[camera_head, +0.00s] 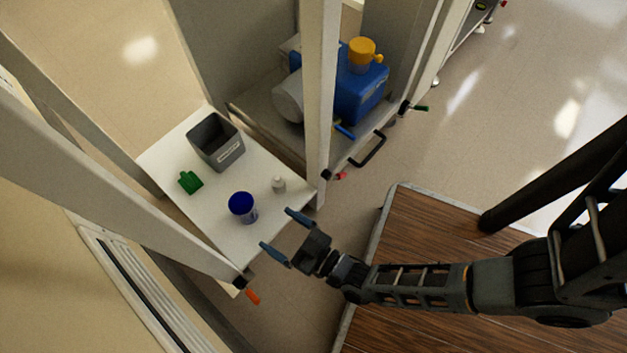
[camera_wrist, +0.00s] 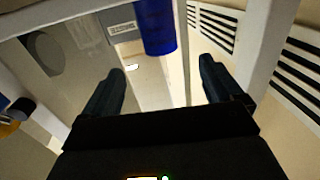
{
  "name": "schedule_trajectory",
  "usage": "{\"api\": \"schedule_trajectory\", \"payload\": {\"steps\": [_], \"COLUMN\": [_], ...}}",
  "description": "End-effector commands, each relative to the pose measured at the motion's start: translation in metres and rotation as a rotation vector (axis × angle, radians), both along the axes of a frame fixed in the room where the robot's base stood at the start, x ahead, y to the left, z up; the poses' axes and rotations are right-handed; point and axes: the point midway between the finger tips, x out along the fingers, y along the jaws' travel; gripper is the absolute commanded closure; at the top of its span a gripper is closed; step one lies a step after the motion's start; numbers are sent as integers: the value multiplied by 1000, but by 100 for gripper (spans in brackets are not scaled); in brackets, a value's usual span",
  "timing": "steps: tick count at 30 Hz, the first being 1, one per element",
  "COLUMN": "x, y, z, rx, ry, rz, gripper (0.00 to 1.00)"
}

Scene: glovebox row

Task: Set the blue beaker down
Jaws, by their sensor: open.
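The blue beaker (camera_head: 242,207) stands upright on the white shelf (camera_head: 225,240), near its front edge. In the wrist view the beaker (camera_wrist: 157,28) is at the top, beyond my fingertips and roughly between their lines. My gripper (camera_head: 279,236) is open and empty, with its fingers pointing at the shelf. It is to the lower right of the beaker, apart from it. In the wrist view my gripper (camera_wrist: 162,68) has its two fingers spread wide with nothing between them.
A green item (camera_head: 190,182) and a labelled grey bin (camera_head: 216,143) are farther back. A pale post (camera_head: 318,100) rises at the shelf's right corner. A blue machine (camera_head: 360,95) sits beyond it.

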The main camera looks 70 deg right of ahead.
Motion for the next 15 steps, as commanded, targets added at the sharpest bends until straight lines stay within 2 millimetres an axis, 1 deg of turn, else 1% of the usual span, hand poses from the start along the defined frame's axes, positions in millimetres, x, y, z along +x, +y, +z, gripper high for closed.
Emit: {"api": "schedule_trajectory", "payload": {"steps": [5, 8, 11, 14, 15], "x": [-5, -20, -45, -72, -82], "y": [1, 2, 4, 5, 4], "z": [2, 14, 37, 70, 85], "rx": [5, 20, 42, 60, 66], "ry": [4, 15, 34, 63, 74], "rz": [5, 22, 51, 85, 97], "gripper": [7, 7, 7, 7, 7]}}
